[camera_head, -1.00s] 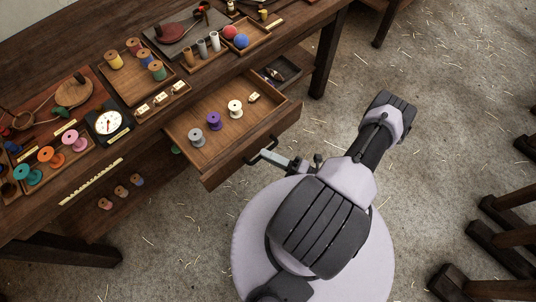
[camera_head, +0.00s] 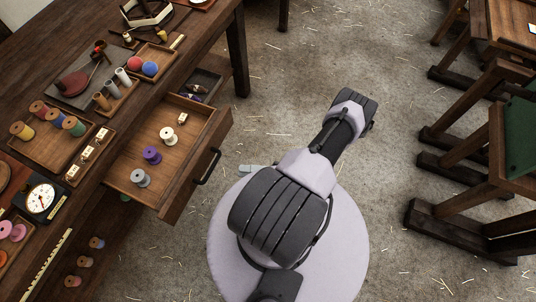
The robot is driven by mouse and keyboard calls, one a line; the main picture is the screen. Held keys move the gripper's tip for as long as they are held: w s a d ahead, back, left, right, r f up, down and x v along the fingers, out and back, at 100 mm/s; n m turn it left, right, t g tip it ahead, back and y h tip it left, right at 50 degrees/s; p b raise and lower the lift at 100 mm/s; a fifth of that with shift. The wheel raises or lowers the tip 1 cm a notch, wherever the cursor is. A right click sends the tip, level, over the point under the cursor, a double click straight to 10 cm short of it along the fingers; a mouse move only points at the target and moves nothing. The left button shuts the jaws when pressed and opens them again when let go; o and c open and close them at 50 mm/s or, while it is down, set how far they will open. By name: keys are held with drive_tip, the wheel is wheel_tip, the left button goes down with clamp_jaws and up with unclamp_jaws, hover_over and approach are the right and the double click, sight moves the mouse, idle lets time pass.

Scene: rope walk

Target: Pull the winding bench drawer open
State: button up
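The winding bench drawer (camera_head: 190,118) stands open, pulled out from the bench (camera_head: 90,95). It holds a grey spool (camera_head: 140,178), a purple spool (camera_head: 152,155), a cream spool (camera_head: 167,134) and a small tagged piece (camera_head: 182,118). Its dark bar handle (camera_head: 208,168) is on the front panel, with nothing around it. A pale part of my gripper (camera_head: 250,168) shows to the right of the handle, apart from it. My arm hides most of the gripper, so I cannot see whether its fingers are open or shut.
A smaller open compartment (camera_head: 205,85) lies beyond the drawer. The bench top carries a dial scale (camera_head: 41,199), a spool tray (camera_head: 50,150) and red and blue balls (camera_head: 142,66). Wooden trestles (camera_head: 450,210) stand at the right. Straw-strewn floor between is clear.

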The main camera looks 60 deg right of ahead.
drive_tip(key=v, duration=0.7)
drive_tip(key=shift+s, duration=0.25)
drive_tip(key=shift+d+f, duration=0.1)
drive_tip(key=w+d+r+n+g+y, duration=0.2)
drive_tip(key=w+r+n+g, duration=0.3)
drive_tip(key=r+n+g, duration=0.25)
drive_tip(key=w+d+r+n+g+y, duration=0.1)
drive_tip(key=w+r+n+g+y, duration=0.1)
drive_tip(key=w+r+n+g, duration=0.5)
drive_tip(key=w+a+r+n+g+h, duration=0.2)
drive_tip(key=a+r+n, duration=0.1)
drive_tip(key=r+n, duration=0.25)
drive_tip(key=w+a+r+n+g+h, duration=0.1)
drive_tip(key=a+r+n+h, duration=0.15)
drive_tip(key=r+n, duration=0.35)
drive_tip(key=s+a+r+n+t+h, duration=0.1)
drive_tip(key=a+r+n+t+h, duration=0.1)
drive_tip(key=a+r+n, duration=0.6)
drive_tip(key=s+a+r+n+t+h, duration=0.2)
drive_tip(key=a+r+n, duration=0.7)
drive_tip(key=a, duration=0.5)
drive_tip(key=shift+n+t+h, duration=0.5)
drive_tip(key=shift+t+h, duration=0.05)
drive_tip(key=shift+h, duration=0.4)
